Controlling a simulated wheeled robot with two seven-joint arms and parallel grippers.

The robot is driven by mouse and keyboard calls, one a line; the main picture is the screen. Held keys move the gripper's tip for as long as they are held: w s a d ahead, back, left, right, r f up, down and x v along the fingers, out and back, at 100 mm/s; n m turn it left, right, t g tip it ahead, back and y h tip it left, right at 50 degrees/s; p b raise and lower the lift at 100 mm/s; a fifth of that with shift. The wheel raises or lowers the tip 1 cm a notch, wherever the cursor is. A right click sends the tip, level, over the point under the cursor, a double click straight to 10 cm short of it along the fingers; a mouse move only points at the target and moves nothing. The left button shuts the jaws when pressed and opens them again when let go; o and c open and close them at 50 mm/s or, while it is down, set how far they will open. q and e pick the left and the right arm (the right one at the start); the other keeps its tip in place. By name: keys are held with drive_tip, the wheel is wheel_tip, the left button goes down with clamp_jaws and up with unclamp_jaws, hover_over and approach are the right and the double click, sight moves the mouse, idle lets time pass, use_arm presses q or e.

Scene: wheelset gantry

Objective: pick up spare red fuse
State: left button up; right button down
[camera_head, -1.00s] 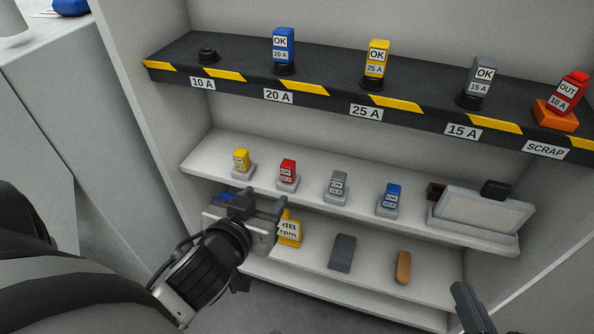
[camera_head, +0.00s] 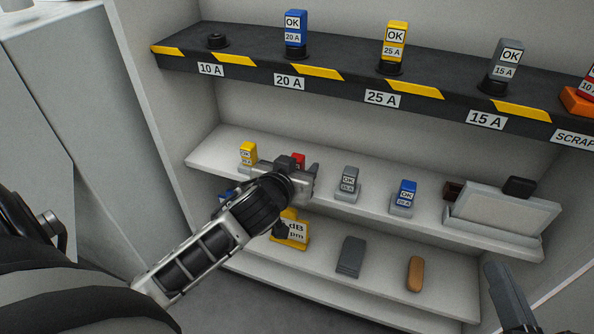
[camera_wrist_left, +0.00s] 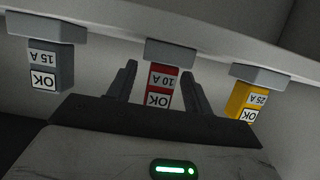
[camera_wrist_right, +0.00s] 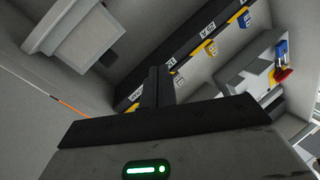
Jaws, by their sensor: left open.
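The spare red fuse (camera_head: 298,159), labelled OK 10 A, stands in a grey holder on the middle shelf, mostly hidden behind my left gripper (camera_head: 303,176) in the head view. In the left wrist view the red fuse (camera_wrist_left: 160,88) shows between the two spread fingers of my left gripper (camera_wrist_left: 158,80), with a gap on each side. My left gripper is open and holds nothing. My right gripper (camera_wrist_right: 161,86) has its fingers together and empty, away from the fuses; part of it shows at the lower right of the head view.
Yellow (camera_head: 248,152), grey (camera_head: 348,180) and blue (camera_head: 404,193) spare fuses stand on the same shelf. The top shelf has an empty 10 A socket (camera_head: 217,40), other fuses in sockets, and a red fuse on the orange scrap holder (camera_head: 576,101). A grey box (camera_head: 500,213) sits right.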

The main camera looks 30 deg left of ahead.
use_arm(q)
drive_tip(key=c, duration=1.1)
